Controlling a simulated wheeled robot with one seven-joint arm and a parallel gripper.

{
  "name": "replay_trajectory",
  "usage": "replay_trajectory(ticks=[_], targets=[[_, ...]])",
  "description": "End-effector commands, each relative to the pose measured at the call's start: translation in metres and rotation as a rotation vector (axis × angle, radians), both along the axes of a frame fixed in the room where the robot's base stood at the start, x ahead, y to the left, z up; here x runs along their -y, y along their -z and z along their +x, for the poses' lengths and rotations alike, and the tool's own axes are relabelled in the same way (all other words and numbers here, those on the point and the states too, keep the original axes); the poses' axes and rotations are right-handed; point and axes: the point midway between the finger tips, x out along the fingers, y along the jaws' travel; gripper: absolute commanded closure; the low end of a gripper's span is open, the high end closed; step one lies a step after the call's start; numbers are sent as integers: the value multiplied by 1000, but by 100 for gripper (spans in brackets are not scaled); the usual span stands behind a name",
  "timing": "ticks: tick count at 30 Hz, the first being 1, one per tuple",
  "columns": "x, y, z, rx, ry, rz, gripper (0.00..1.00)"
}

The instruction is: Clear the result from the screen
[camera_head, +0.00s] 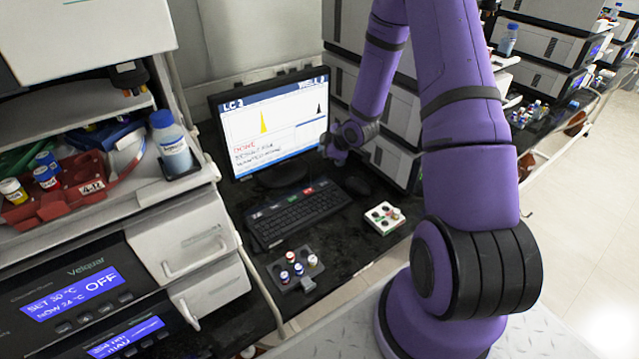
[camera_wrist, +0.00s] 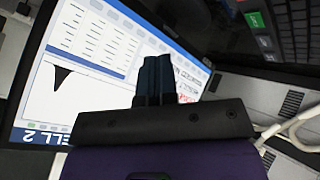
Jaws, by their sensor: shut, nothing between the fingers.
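The monitor (camera_head: 268,105) is lit and headed "LC 2". It shows a yellow peak, a smaller dark peak at right, and lines of red and dark text below. The screen also fills much of the wrist view, upside down (camera_wrist: 95,40). The black keyboard (camera_head: 300,215) lies in front of it, with a green key and a red key at its back edge. It shows in the top right of the wrist view (camera_wrist: 292,32). My gripper (camera_head: 328,152) is shut and empty, in front of the screen's lower right part. Its closed fingers (camera_wrist: 157,68) cover part of the screen in the wrist view.
A mouse (camera_head: 356,186) lies right of the keyboard. A white block with dark round spots (camera_head: 384,218) and a dark vial rack (camera_head: 293,270) stand nearer. Stacked instruments (camera_head: 395,150) rise behind my arm. A bottle (camera_head: 170,145) and red rack (camera_head: 70,200) sit at left.

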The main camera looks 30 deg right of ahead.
Motion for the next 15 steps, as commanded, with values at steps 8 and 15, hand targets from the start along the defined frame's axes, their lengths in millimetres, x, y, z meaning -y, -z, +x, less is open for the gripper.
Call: replay_trajectory(ticks=[8, 15], targets=[[0, 16, -1, 18, -23, 12, 100], [0, 16, -1, 18, -23, 12, 100]])
